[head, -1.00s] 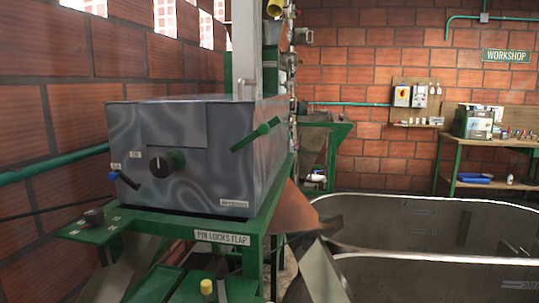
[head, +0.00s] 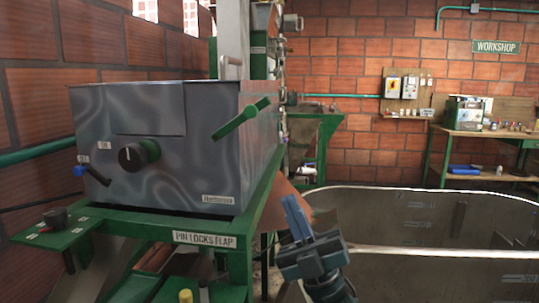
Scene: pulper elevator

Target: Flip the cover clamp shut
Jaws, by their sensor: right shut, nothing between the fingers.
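A grey metal box (head: 160,175) stands on a green frame at the left. A green lever (head: 240,118) slants up to the right on its right side. A small grey upright handle (head: 232,67) stands at the back of its top. I cannot tell for sure which of these is the cover clamp. My right gripper (head: 294,214) is in front of the box's right side, low and near the tank rim. Its fingers point up, shut and empty, apart from the lever and below it. My left gripper is not in view.
A large metal tank (head: 430,220) fills the right. A workbench (head: 470,131) stands far back.

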